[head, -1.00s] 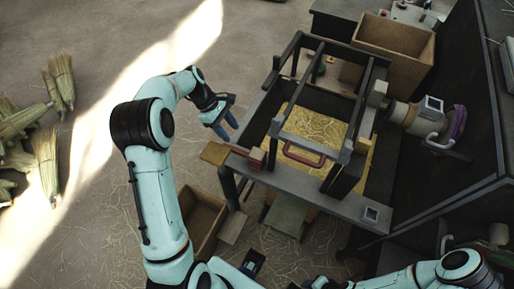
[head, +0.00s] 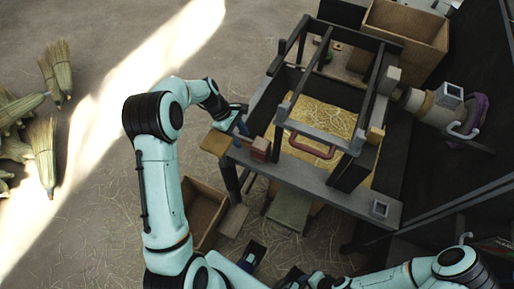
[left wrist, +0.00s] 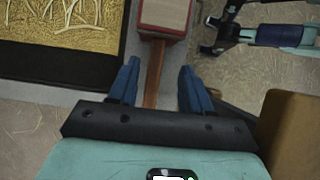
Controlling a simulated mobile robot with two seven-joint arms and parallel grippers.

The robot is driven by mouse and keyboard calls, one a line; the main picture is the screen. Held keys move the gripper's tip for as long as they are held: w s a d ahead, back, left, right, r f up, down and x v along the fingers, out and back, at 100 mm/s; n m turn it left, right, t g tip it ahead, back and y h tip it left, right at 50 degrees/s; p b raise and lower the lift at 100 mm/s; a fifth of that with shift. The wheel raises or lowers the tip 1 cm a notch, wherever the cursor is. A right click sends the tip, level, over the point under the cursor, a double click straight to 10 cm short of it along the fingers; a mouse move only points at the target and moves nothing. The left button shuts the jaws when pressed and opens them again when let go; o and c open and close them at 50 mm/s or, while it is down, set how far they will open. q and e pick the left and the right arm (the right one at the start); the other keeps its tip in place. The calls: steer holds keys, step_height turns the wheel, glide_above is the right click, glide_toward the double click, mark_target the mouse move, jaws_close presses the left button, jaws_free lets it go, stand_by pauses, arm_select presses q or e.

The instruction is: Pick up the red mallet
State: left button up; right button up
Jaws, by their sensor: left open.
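The red mallet (head: 260,148) lies on the near left part of the grey bench frame. In the left wrist view its red block head (left wrist: 165,14) is at the top, with the wooden handle (left wrist: 154,72) running down towards me. My left gripper (head: 241,128) is at the mallet's left in the head view. In the left wrist view, the open blue fingers (left wrist: 155,82) stand on either side of the handle with gaps; the handle's lower end is hidden behind the gripper body. My right gripper (left wrist: 209,34) shows dark, spread fingers at the upper right, away from the mallet.
A wooden board (head: 216,143) juts out at the bench's left corner, close to my left gripper. Dark frame bars (head: 318,65) rise over the straw bed (head: 325,120). A red curved handle (head: 312,150) lies right of the mallet. An open wooden box (head: 205,215) stands below.

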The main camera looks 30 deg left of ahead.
mark_target(246, 142)
arm_select(q)
steer(key=x, duration=0.4)
steer(key=shift+w+f, duration=0.25)
steer(key=shift+c, duration=0.3)
jaws_close()
steer(key=shift+r, duration=0.1)
